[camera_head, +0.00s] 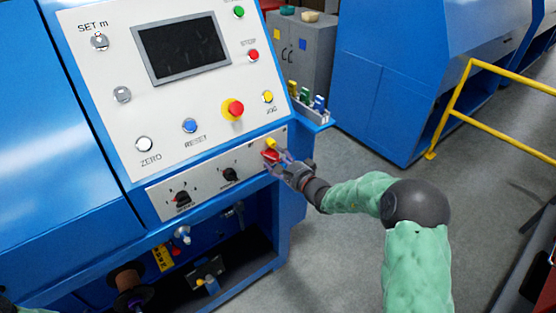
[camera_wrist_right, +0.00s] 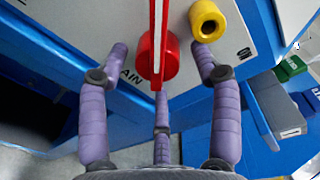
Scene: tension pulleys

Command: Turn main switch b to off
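A red main switch (camera_head: 270,155) sits at the right end of the lower strip of the blue machine's panel. In the right wrist view its red handle (camera_wrist_right: 158,55) stands nearly upright in the picture, with part of a word ending in "AIN" beside it. My right gripper (camera_head: 282,163) is at the switch. In the wrist view its purple fingers are spread, one left and one right of the handle with gaps, and a third below it. Whether the third finger touches is unclear. My left gripper is out of view.
A yellow hollow cylinder (camera_wrist_right: 207,21) is just beside the switch. Black knobs (camera_head: 182,198) are on the same strip. A red emergency button (camera_head: 232,108) is above. Grey floor is open right of the machine.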

